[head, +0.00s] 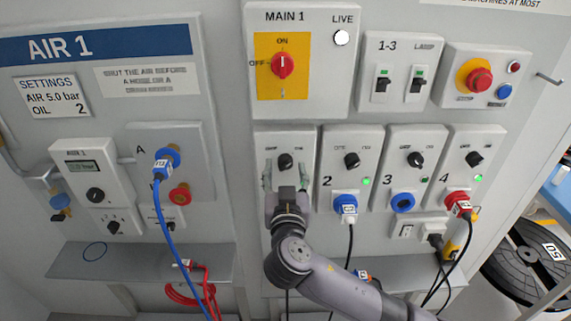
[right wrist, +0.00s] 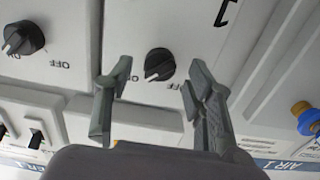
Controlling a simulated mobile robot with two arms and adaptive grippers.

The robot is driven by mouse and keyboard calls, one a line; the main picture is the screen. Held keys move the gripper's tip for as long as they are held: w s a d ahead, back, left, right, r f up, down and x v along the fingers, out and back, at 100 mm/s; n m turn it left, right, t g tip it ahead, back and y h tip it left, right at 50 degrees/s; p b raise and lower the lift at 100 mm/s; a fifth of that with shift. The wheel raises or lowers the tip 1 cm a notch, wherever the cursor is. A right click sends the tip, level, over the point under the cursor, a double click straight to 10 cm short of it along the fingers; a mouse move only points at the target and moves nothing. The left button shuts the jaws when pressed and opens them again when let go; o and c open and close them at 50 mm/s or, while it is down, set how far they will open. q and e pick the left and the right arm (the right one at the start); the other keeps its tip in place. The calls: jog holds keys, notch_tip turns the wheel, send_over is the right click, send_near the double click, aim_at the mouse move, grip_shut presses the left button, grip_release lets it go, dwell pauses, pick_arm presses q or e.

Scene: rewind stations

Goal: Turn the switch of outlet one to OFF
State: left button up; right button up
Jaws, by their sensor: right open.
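The switch of outlet one (head: 285,161) is a black round knob on the leftmost panel of the lower row. It shows between my fingertips in the right wrist view (right wrist: 159,64), upside down, its white mark pointing lower left, towards the ON side. An OFF label shows at its lower right. My right gripper (head: 286,178) is open in front of this panel, one finger to each side of the knob; it also shows in the right wrist view (right wrist: 157,80). I cannot tell whether the fingers touch anything. The gripper hides the panel's lower part. My left gripper is not in view.
Outlet two's knob (head: 352,160) is close on the right, with a plugged blue socket (head: 345,204) below. Outlets three (head: 416,159) and four (head: 474,159) follow. The red main switch (head: 283,65) is above. A shelf (head: 140,264) and hoses are at left.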

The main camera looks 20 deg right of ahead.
jog(key=shift+w+d, duration=0.2)
jog(key=shift+w, duration=0.35)
jog(key=shift+c, duration=0.5)
jog(key=c, duration=1.1)
